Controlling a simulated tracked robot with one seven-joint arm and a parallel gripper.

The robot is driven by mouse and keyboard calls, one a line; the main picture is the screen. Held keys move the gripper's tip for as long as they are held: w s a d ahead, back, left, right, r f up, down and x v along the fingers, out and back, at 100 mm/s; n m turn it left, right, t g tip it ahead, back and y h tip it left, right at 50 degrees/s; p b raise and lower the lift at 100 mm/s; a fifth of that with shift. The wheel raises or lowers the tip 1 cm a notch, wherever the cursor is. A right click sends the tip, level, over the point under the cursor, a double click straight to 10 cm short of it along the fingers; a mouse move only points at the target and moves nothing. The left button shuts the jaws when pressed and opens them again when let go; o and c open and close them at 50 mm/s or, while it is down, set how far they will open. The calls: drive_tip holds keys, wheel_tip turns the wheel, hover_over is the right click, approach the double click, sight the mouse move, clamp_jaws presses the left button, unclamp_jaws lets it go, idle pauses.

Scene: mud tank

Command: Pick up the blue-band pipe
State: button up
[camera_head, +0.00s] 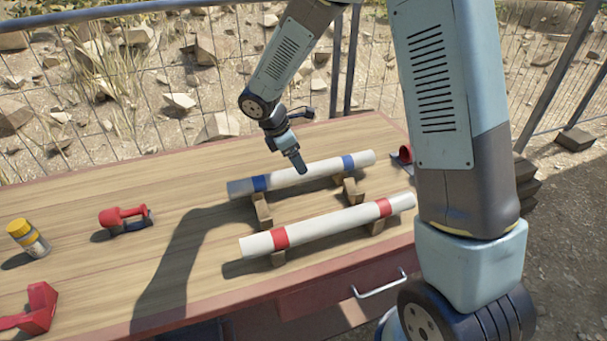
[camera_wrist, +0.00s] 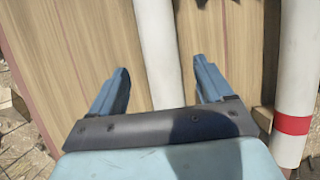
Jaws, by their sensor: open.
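The blue-band pipe (camera_head: 326,168) is a white pipe with a blue band near each end. It lies across wooden blocks on the bench, farther back than the other pipe. My gripper (camera_head: 300,168) points down at the middle of this pipe. In the wrist view, a white pipe (camera_wrist: 158,45) runs between the two open fingers of my gripper (camera_wrist: 161,75), with gaps at both sides. No blue band shows in that view. The head view does not show clearly how far the fingertips reach down beside the pipe.
A parallel red-band pipe (camera_head: 330,224) lies nearer on wooden blocks (camera_head: 262,210); it also shows in the wrist view (camera_wrist: 298,60). A red-and-black tool (camera_head: 125,219), yellow-capped bottle (camera_head: 30,240) and red tool (camera_head: 38,308) lie left. A wire fence (camera_head: 170,80) stands behind the bench.

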drive_tip(key=shift+x, duration=3)
drive_tip(key=shift+s, duration=0.1)
drive_tip(key=shift+c, duration=0.3)
drive_tip(key=c, duration=1.3)
drive_tip(key=shift+o, duration=0.2)
drive_tip(key=shift+r, duration=0.1)
